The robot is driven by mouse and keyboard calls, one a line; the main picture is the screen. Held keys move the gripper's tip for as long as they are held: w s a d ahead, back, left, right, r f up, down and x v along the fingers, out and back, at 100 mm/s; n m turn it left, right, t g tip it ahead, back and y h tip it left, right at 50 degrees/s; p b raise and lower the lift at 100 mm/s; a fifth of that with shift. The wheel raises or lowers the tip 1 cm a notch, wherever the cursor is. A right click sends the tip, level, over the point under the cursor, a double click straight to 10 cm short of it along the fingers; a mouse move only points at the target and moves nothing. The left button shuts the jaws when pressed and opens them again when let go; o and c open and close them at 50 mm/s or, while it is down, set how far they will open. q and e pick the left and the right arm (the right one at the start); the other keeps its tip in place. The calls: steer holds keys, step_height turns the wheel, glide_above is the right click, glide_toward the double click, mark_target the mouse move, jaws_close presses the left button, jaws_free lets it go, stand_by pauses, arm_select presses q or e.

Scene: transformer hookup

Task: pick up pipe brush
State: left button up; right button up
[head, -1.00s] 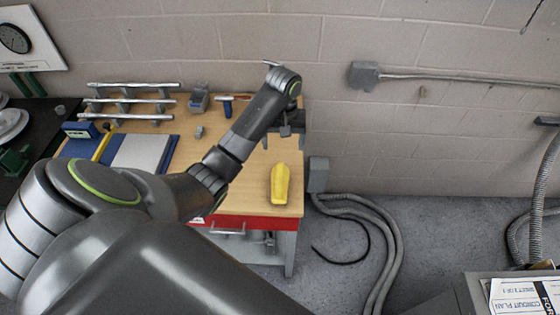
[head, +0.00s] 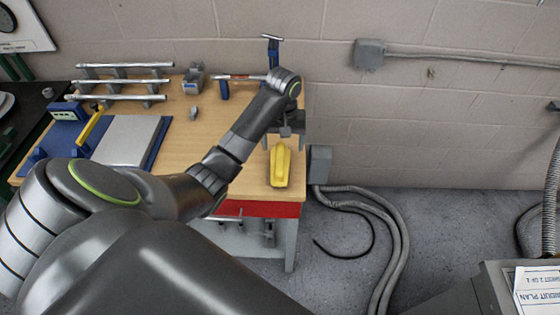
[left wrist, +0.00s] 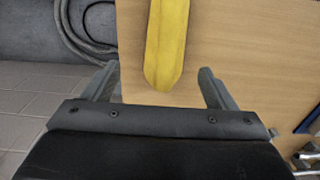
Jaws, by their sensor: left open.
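A long yellow object (head: 281,166) lies on the right part of the wooden workbench top. I cannot tell if it is the pipe brush; no bristles show. My left gripper (head: 287,131) is just beyond it in the head view, over the bench. In the left wrist view, the left gripper (left wrist: 158,76) is open and empty. The rounded end of the yellow object (left wrist: 165,50) shows between its two fingers, with space on both sides. Whether they are level with it is unclear. My right gripper is not in view.
Grey hoses (head: 375,225) lie on the floor to the right. A conduit box (head: 369,54) is on the wall.

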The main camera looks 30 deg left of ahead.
mark_target(280, 152)
arm_select(q)
steer(key=shift+f+b, duration=0.9)
steer(key=shift+f, duration=0.45)
steer(key=shift+s+a+f, duration=0.15)
steer(key=shift+f, duration=1)
steer(key=shift+s+a+f, duration=0.1)
steer(key=shift+a+f, duration=0.05)
steer(key=shift+f, duration=0.95)
steer(key=c, duration=1.1)
steer(key=shift+r+b, duration=0.3)
steer(key=shift+r, duration=1.05)
step_height(280, 152, up, 6)
steer(key=p, duration=0.4)
steer(key=shift+p, duration=0.3)
steer(key=shift+r+p, duration=0.7)
steer(key=shift+p, duration=0.1)
